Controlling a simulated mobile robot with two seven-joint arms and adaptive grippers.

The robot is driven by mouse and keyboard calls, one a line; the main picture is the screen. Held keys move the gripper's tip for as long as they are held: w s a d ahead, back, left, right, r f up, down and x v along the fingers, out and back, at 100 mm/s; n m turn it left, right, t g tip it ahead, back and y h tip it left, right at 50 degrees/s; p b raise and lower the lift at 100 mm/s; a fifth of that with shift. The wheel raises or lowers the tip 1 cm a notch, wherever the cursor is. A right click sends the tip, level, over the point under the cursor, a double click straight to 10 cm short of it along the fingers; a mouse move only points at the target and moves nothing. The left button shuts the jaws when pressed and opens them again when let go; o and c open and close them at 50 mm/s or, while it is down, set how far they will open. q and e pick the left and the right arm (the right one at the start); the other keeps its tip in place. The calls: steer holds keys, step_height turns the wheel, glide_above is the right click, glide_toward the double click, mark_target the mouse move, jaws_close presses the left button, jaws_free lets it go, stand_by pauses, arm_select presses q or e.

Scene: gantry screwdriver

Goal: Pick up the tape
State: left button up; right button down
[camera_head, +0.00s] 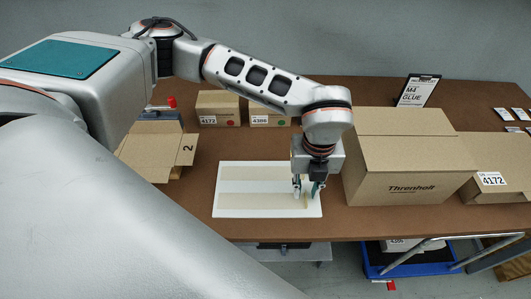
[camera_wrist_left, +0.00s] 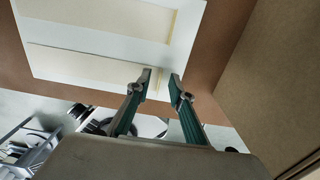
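A white board (camera_head: 260,213) lies on the brown table with two pale beige tape-like strips on it. The far strip (camera_head: 250,173) and the near strip (camera_head: 248,200) run side by side. My left gripper (camera_head: 305,194) points down at the right end of the near strip. In the left wrist view, the fingertips (camera_wrist_left: 160,77) are apart, with the left one over the end of the near strip (camera_wrist_left: 80,64). I cannot tell whether the fingers touch it. The far strip (camera_wrist_left: 105,16) is clear of the fingers. My right gripper is out of view.
A large closed carton (camera_head: 400,180) stands just right of my left gripper. An open box (camera_head: 155,150) is at the left, and two small cartons (camera_head: 219,108) (camera_head: 268,115) stand behind the board. A clipboard sign (camera_head: 417,90) stands at the back right.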

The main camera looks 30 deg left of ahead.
arm_select(q)
steer(key=shift+f, duration=0.35)
jaws_close()
